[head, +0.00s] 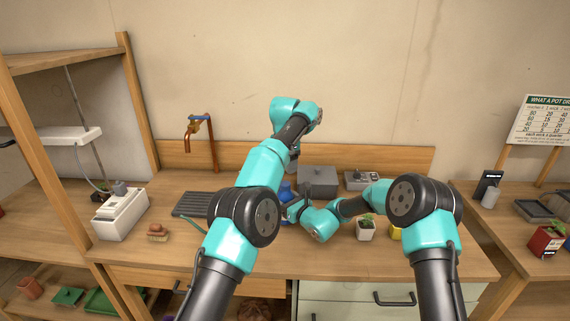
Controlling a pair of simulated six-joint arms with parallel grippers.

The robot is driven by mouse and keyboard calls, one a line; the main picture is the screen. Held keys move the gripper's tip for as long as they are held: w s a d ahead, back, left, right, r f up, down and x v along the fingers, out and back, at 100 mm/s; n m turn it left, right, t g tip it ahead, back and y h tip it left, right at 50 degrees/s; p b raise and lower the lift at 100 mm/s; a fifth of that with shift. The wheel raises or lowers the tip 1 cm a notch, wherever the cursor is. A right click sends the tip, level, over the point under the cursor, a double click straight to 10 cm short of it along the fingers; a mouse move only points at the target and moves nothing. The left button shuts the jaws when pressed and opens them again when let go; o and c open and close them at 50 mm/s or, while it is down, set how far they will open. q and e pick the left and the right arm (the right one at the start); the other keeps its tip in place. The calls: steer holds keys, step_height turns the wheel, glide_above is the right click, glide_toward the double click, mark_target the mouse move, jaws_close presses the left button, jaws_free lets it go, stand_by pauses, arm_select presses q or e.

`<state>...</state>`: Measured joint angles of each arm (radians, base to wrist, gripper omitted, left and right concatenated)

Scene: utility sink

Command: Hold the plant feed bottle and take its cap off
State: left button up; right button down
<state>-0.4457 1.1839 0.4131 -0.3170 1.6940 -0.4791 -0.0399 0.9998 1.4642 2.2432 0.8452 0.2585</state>
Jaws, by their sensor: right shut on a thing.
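The plant feed bottle (286,189) shows as a blue shape on the bench, just right of my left arm's elbow. My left arm and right gripper hide much of it, and I cannot make out its cap. My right gripper (292,208) comes in from the right, low over the bench, and is shut on the bottle. My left arm reaches up and over the back of the bench. My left gripper (294,155) shows only as a small dark part below its wrist, above the bottle; its fingers are too hidden to tell open from shut.
A grey box (318,178) and a grey device (360,180) stand at the back. A ribbed drainboard (190,205), brush (157,232) and brass tap (199,125) are left.

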mark_target(285, 183)
arm_select(q)
steer(key=m, duration=0.6)
steer(key=shift+m, duration=0.3)
steer(key=m, duration=0.6)
steer(key=shift+m, duration=0.3)
steer(key=m, duration=0.6)
steer(key=shift+m, duration=0.3)
steer(key=m, duration=0.6)
steer(key=shift+m, duration=0.3)
steer(key=shift+f, duration=0.15)
steer(key=shift+f, duration=3.85)
steer(key=shift+c, duration=0.2)
